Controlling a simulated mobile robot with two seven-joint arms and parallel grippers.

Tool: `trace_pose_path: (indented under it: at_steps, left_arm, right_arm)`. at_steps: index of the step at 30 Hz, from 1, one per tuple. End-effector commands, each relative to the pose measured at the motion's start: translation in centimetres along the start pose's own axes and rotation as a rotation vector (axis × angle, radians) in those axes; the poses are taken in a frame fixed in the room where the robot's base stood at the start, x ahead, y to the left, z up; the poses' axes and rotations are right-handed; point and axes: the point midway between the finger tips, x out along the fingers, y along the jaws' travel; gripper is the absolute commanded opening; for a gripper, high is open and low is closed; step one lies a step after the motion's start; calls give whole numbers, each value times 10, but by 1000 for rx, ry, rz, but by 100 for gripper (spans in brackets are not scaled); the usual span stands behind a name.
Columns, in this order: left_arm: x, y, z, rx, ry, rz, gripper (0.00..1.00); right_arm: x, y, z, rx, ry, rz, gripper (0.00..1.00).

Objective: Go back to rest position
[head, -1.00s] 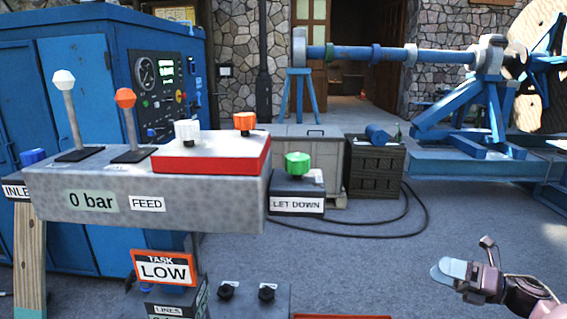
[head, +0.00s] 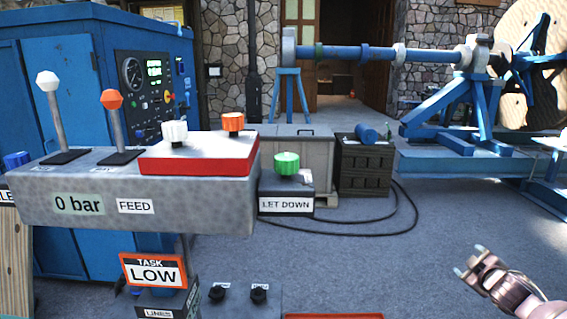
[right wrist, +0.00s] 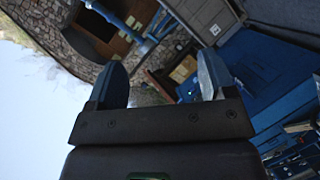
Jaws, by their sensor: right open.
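My right gripper (head: 464,262) is at the lower right of the head view, out over bare ground and apart from the control console (head: 130,205). In the right wrist view its two fingers (right wrist: 160,85) stand apart with nothing between them. My left gripper is not in the head view. The console carries a white lever (head: 48,84), an orange lever (head: 112,100), a white knob (head: 173,132) and an orange knob (head: 233,122) on a red block (head: 200,160). Its display reads 0 bar.
A green knob (head: 286,163) sits on the LET DOWN box (head: 287,200). A TASK LOW sign (head: 153,271) hangs below the console. A blue cabinet (head: 70,60), grey crate (head: 297,155), dark crate (head: 363,168) and blue reel stand (head: 460,130) stand behind. Grey ground at right is clear.

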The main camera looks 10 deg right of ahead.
Motion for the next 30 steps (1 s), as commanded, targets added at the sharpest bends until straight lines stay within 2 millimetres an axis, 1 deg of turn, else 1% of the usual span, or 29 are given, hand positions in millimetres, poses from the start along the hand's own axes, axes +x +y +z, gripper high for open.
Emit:
trace_pose_path:
  at_steps: [1,5,6,7,11,12,14,15,17,18,20,21,24,25,27,30]
  left_arm:
    - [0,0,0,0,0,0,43]
    - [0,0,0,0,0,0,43]
    - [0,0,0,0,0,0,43]
    - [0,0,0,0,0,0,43]
    - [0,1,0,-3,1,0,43]
    - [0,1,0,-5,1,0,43]
    - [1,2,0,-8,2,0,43]
    - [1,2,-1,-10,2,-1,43]
    - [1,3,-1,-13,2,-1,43]
    - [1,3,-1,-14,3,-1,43]
    - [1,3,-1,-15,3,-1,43]
    - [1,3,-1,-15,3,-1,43]
    - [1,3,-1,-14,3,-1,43]
    - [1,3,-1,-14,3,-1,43]
    - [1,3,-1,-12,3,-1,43]
    - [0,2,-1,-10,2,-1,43]
  right_arm:
    - [-8,-28,8,12,-4,-35,77]
    - [-27,-75,18,44,-7,-94,77]
    - [-35,-91,21,58,-9,-115,77]
    - [-41,-102,23,67,-10,-130,77]
    - [-77,-163,33,129,-19,-206,77]
    - [-91,-182,36,152,-24,-231,77]
    - [-114,-212,39,191,-31,-268,77]
    - [-130,-230,40,220,-36,-292,77]
    - [-156,-256,40,268,-45,-325,77]
    - [-174,-273,39,302,-52,-346,77]
    - [-203,-296,36,356,-63,-374,77]
    - [-221,-309,33,394,-72,-389,77]
    - [-262,-332,25,481,-92,-415,77]
    - [-273,-338,22,504,-98,-420,77]
    - [-294,-346,16,556,-111,-426,77]
    - [-320,-354,7,620,-128,-430,77]
